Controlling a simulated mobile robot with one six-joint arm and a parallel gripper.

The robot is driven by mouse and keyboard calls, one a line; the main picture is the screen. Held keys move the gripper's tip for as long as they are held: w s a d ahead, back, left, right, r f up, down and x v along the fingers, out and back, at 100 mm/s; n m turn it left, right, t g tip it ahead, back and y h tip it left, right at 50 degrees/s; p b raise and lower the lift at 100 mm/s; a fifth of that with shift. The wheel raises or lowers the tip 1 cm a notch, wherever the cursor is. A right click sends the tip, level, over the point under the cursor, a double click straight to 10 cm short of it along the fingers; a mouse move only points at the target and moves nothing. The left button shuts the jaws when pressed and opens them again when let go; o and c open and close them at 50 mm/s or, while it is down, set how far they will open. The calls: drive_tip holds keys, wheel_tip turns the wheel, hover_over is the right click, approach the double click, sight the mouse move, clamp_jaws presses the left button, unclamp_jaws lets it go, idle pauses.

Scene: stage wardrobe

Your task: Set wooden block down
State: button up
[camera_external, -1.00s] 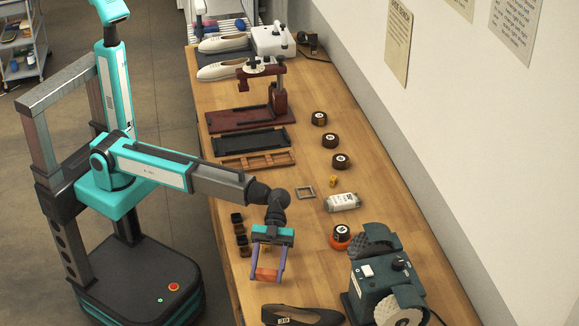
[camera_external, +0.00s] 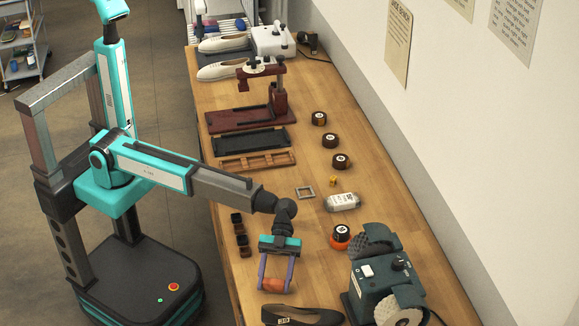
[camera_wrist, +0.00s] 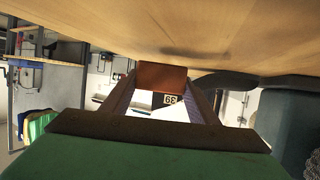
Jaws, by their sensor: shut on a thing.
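The wooden block (camera_external: 273,285) is a small reddish-brown piece between the tips of my gripper (camera_external: 275,287), near the front of the workbench. The two purple fingers are shut on its sides. In the wrist view the block (camera_wrist: 162,77) sits between the fingertips, close to the wooden bench top (camera_wrist: 190,28). I cannot tell whether it touches the bench top or hangs just above it.
A dark shoe (camera_external: 302,317) with a number label lies just in front of the block. A green grinding machine (camera_external: 380,283) stands to the right. A roll on an orange base (camera_external: 341,238) is behind right.

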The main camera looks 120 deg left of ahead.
drive_tip(key=shift+f, duration=0.7)
drive_tip(key=shift+f, duration=0.15)
drive_tip(key=o, duration=1)
drive_tip(key=shift+r, duration=0.25)
drive_tip(key=shift+s+a, duration=0.1)
drive_tip(key=shift+a, duration=0.2)
drive_tip(key=b+v, duration=0.1)
drive_tip(key=v, duration=1)
drive_tip(key=shift+s+a+r+b, duration=0.1)
drive_tip(key=shift+s+r+b, duration=0.05)
drive_tip(key=shift+b, duration=0.2)
